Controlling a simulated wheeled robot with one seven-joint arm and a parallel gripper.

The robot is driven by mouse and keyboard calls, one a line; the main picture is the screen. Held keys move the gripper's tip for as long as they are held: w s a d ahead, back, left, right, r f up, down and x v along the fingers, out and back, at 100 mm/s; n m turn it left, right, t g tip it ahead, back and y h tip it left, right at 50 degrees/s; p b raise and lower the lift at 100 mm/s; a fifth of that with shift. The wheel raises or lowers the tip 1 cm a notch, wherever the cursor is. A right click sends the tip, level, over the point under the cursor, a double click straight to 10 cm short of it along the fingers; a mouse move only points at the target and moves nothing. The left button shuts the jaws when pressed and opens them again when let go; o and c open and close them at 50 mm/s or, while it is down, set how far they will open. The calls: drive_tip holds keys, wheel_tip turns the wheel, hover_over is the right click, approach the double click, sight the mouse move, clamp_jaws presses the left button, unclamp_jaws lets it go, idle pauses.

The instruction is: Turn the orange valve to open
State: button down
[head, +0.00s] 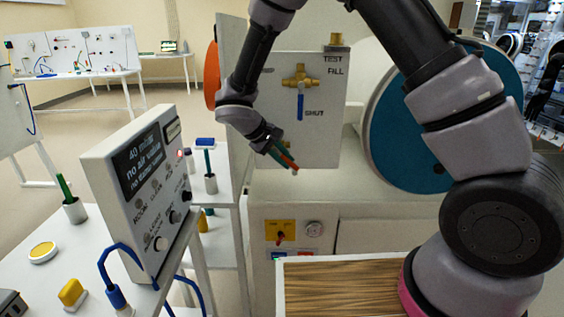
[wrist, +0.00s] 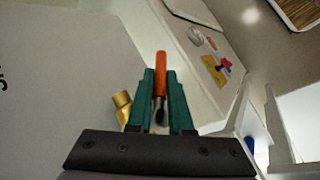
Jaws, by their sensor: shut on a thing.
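The orange valve handle (wrist: 160,72) is a slim lever between the green fingers of my gripper (wrist: 160,84) in the wrist view. The fingers are shut on it, one on each side. A brass fitting (wrist: 122,104) shows to the left behind the fingers, partly hidden by them. In the head view my gripper (head: 284,158) is beside the lower part of the pale valve panel. A little orange (head: 289,163) shows between the green fingers there. The valve's body and any marking by it are hidden in the head view.
A brass valve (head: 299,82) with a blue lever (head: 300,104) hangs down by the word SHUT, with TEST and FILL above. A blue disc (head: 405,130) stands right. A control box (head: 145,190) stands left. A yellow switch plate (head: 280,231) is below.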

drive_tip(key=h, duration=0.1)
drive_tip(key=r+h, duration=0.1)
drive_tip(key=h, duration=0.2)
drive_tip(key=shift+d+r+n+t, duration=0.15)
drive_tip(key=shift+d+n+t, duration=0.15)
drive_tip(key=shift+n, duration=0.1)
drive_tip(key=shift+d+r+n+h, duration=0.1)
drive_tip(key=shift+r+n+h, duration=0.2)
drive_tip(key=shift+h, duration=0.75)
drive_tip(key=shift+d+r+n+h, duration=0.15)
drive_tip(key=shift+r+h, duration=0.25)
drive_tip(key=shift+h, duration=0.65)
drive_tip(key=c, duration=0.8)
unclamp_jaws()
drive_tip(key=shift+c, duration=0.2)
drive_tip(key=shift+r, duration=0.1)
wheel_tip(320, 180, up, 10)
drive_tip(key=shift+f, duration=0.1)
drive_tip(key=shift+s+a, duration=0.1)
